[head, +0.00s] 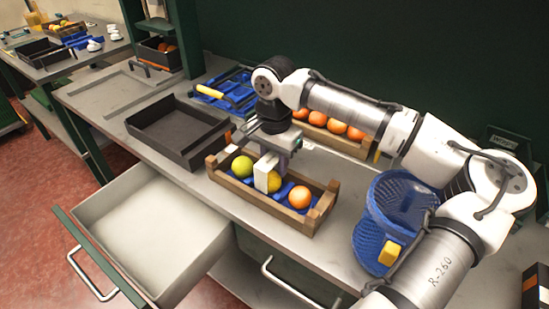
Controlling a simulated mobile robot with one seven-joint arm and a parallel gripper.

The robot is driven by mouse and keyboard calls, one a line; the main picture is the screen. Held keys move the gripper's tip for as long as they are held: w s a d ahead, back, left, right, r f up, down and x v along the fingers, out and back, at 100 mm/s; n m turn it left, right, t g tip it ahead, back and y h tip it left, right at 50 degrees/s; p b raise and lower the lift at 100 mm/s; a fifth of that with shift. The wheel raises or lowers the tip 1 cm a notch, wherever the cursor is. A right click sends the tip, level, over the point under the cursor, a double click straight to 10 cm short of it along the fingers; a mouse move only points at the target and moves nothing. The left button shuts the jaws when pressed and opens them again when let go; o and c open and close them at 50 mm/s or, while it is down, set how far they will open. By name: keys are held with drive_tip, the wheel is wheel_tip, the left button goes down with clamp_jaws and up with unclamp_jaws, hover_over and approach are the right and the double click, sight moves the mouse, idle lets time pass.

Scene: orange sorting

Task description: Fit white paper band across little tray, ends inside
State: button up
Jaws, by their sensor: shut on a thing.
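The little wooden tray (262,207) stands on the grey bench in the head view. It holds a yellow-green fruit (242,167) at the left, a yellow fruit (274,182) in the middle and an orange (299,197) at the right, on a blue liner. My gripper (283,163) points down over the middle of the tray and is shut on the white paper band (262,174). The band's front part hangs in front of the yellow fruit, partly covering it. I cannot tell whether its lower end touches the liner. Its far end is hidden.
A second crate of oranges (333,124) is behind my gripper. An empty black tray (181,155) stands left of the little tray, and a blue basket (369,224) to the right. A drawer (150,237) is pulled open at the front left.

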drive_tip(key=shift+s+f, duration=0.3)
drive_tip(key=shift+f, duration=0.25)
drive_tip(key=shift+s+a, duration=0.2)
idle(0.8)
drive_tip(key=o, duration=0.6)
drive_tip(key=shift+f, duration=0.1)
drive_tip(key=o, duration=0.4)
drive_tip(key=shift+w+f, duration=0.1)
drive_tip(key=shift+w, duration=0.2)
drive_tip(key=shift+o, duration=0.2)
drive_tip(key=shift+r, duration=0.2)
drive_tip(key=o, duration=0.4)
drive_tip(key=shift+d, duration=0.1)
drive_tip(key=shift+r+p, duration=0.2)
drive_tip(key=shift+p, duration=0.15)
